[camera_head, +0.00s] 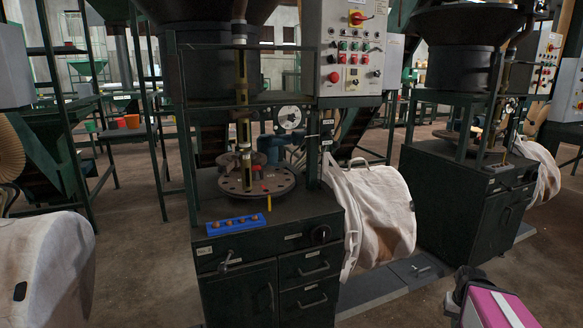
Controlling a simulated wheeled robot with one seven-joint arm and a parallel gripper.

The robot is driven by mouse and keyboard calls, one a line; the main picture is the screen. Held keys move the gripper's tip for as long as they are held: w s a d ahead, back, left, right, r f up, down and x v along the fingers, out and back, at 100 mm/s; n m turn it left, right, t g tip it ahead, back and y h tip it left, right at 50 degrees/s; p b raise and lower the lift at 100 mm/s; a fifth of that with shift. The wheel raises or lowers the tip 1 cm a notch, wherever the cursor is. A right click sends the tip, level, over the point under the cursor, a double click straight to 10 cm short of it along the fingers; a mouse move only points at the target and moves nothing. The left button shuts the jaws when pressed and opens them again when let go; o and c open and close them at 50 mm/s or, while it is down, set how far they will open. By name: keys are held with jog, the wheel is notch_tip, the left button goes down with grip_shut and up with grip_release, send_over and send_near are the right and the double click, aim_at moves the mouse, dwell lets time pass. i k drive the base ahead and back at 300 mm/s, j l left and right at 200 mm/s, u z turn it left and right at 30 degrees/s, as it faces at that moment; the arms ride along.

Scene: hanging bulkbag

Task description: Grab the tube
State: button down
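No single loose tube stands out clearly. A tall brass-coloured upright tube (243,115) is part of the dark machine and runs down to its round plate (258,184). A blue rack (240,219) lies on the front of the machine's top, with several small brown round pieces in a row. I cannot tell whether these are tube ends. A short thin yellow piece (269,203) stands at the plate's front edge. My gripper's fingers do not show.
A white bulk bag (377,210) hangs right of the machine's dark cabinet (270,262). Another pale bag (45,268) fills the lower left. A control box (352,50) is above. A pink and dark object (497,308), unclear whether mine, is lower right. Floor (140,235) is clear left of the cabinet.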

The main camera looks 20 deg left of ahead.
aim_at(245, 154)
jog(key=k+j+u, duration=0.1)
jog(key=j, duration=0.5)
jog(key=k+j+u, duration=0.15)
jog(key=j, duration=0.45)
jog(key=k+j+u, duration=0.1)
jog(key=j, duration=0.55)
jog(key=k+j+u, duration=0.1)
jog(key=j, duration=0.5)
jog(key=k+j+u, duration=0.1)
jog(key=j, duration=0.55)
jog(key=k, duration=0.1)
